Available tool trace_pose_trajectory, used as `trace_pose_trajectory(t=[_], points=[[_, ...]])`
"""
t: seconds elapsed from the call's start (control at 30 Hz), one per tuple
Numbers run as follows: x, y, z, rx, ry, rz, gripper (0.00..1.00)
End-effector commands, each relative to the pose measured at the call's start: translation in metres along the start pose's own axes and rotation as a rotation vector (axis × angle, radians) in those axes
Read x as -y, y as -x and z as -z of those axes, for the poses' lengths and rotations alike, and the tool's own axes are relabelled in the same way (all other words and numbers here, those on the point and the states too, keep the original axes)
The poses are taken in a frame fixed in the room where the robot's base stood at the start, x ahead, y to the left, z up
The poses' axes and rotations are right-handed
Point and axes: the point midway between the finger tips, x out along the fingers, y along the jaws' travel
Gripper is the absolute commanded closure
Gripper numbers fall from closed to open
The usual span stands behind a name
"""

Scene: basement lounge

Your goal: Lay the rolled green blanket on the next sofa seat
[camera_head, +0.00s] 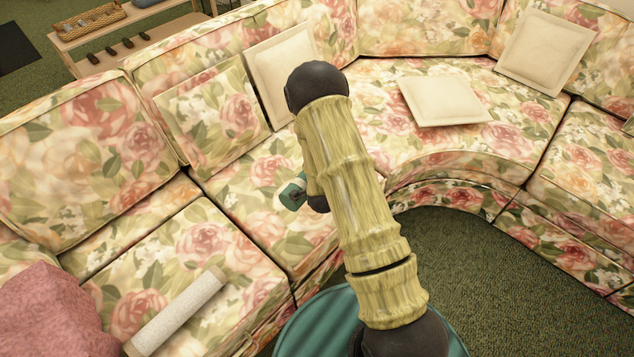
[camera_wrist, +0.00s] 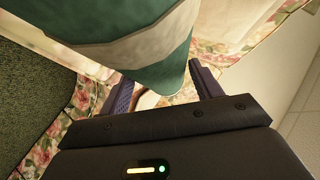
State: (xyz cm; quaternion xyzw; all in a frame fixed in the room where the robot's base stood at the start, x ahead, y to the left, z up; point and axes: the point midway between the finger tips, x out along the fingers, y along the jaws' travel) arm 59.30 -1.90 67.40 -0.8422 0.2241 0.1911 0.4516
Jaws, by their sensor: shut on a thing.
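The rolled green blanket (camera_wrist: 120,60), dark green with a pale cream band, fills the upper part of the wrist view. My gripper (camera_wrist: 162,88) is shut on it, with a dark finger at each side. In the head view my arm hides the gripper and most of the blanket. Only a small green piece (camera_head: 292,194) shows left of the arm, in front of a floral sofa seat (camera_head: 262,205). I cannot tell whether the blanket touches the seat.
A pale roll (camera_head: 180,312) lies on the near left seat, beside a pink cloth (camera_head: 55,315). Cream cushions (camera_head: 283,70), (camera_head: 443,98) and (camera_head: 545,52) and a floral cushion (camera_head: 212,106) rest on the curved sofa. A wooden shelf (camera_head: 125,28) stands behind. Green carpet (camera_head: 490,270) is clear at right.

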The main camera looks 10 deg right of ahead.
Motion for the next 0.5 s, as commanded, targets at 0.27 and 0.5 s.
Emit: trace_pose_trajectory(t=[0.27,0.5], points=[[-0.009,-0.045,-0.022,-0.053,-0.042,-0.035,0.66],[-0.006,-0.056,-0.027,-0.075,-0.060,-0.056,0.66]])
